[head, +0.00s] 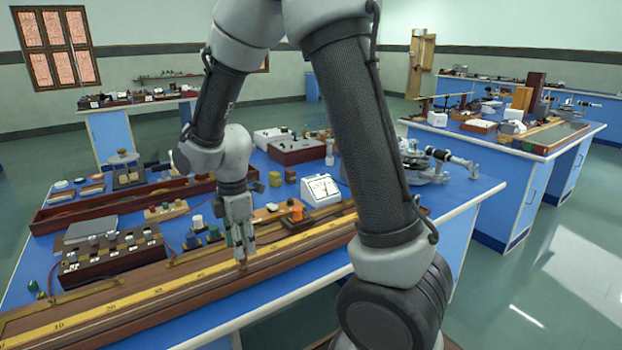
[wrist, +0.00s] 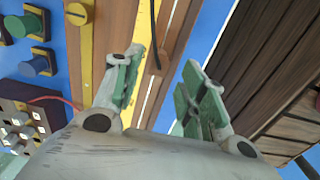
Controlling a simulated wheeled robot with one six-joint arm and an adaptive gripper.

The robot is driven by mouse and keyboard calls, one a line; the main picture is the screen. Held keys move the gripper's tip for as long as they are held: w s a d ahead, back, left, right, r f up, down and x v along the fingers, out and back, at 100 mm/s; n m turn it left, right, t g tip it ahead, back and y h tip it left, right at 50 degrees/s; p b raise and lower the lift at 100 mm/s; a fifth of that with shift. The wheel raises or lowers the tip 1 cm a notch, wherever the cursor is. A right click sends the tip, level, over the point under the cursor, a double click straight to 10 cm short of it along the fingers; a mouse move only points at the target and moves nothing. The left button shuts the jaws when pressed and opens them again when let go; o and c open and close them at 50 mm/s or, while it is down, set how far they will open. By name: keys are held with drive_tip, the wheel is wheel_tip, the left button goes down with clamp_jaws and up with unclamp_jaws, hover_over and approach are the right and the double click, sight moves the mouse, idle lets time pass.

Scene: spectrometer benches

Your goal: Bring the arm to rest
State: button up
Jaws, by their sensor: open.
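My gripper (head: 241,240) hangs fingers down over the long wooden board with a yellow scale (head: 160,290) on the near blue bench. In the wrist view my gripper (wrist: 160,95) shows its two green-padded fingers spread apart with nothing held between them. The board (wrist: 172,60) passes behind the fingers. In the head view my arm is bent over the bench, and its links hide part of the bench top.
Near the gripper stand a dark box with knobs (head: 110,255), an orange-and-black part (head: 297,211) and a white meter (head: 320,189). Another blue bench (head: 490,215) stands right, with open floor between.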

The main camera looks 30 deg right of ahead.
wheel_tip(320, 180, up, 7)
drive_tip(key=shift+f, duration=0.1)
drive_tip(key=s+d+r+m+t, duration=0.2)
drive_tip(key=s+d+r+m, duration=0.4)
drive_tip(key=s+m, duration=0.3)
drive_tip(key=s+d+r+m+t, duration=0.2)
drive_tip(key=s+d+r+m, duration=0.4)
drive_tip(key=s+d+m, duration=0.3)
drive_tip(key=shift+s, duration=0.45)
drive_tip(key=shift+r, duration=0.1)
idle(0.6)
